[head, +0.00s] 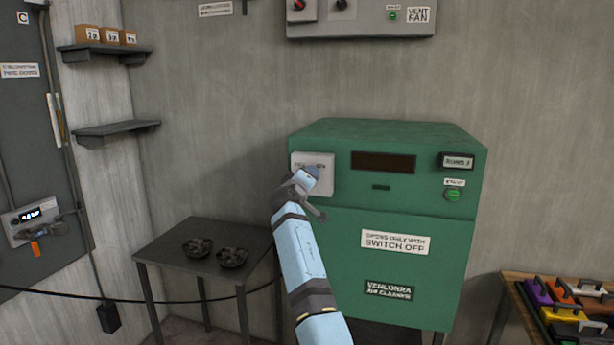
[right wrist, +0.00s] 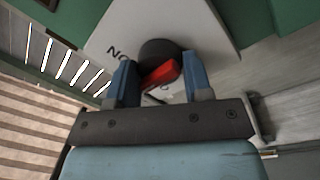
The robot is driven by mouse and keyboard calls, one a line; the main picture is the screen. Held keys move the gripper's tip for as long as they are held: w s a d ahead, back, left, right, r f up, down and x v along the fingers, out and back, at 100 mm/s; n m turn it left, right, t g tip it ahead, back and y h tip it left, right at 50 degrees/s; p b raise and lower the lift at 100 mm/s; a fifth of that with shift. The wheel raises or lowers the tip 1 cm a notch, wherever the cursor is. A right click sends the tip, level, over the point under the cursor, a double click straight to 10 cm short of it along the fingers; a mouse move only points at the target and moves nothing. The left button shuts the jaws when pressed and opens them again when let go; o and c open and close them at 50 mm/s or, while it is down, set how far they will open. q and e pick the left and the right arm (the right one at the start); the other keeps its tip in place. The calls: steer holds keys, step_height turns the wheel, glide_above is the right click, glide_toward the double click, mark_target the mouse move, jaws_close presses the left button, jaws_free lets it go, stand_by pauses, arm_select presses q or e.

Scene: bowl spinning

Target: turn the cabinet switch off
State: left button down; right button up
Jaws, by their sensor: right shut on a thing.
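The green cabinet (head: 420,245) stands against the back wall. Its pale switch plate (head: 325,162) is at the upper left of its front. My right gripper (head: 303,178) is at this plate and hides the knob in the head view. In the right wrist view, the black switch knob (right wrist: 157,47) with a red pointer (right wrist: 164,73) sits between the two blue fingers of my right gripper (right wrist: 161,80), which is shut on it. Letters show on the plate (right wrist: 105,35) beside the knob, partly hidden. My left gripper is not in view.
A dark side table (head: 165,245) with two dark bowls (head: 232,257) stands left of the cabinet. A grey control panel (head: 365,24) hangs above. A wooden table (head: 516,284) with coloured handled items is at right. A cable runs low at left.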

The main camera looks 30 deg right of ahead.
steer(key=n+p, duration=0.3)
steer(key=n, duration=0.2)
steer(key=shift+n+t, duration=0.3)
steer(key=shift+n, duration=0.1)
steer(key=n+p, duration=0.1)
steer(key=n, duration=0.2)
steer(key=shift+d+f+p, duration=0.1)
steer(key=shift+p, duration=0.3)
steer(key=shift+n, duration=0.4)
steer(key=shift+t+y, duration=0.3)
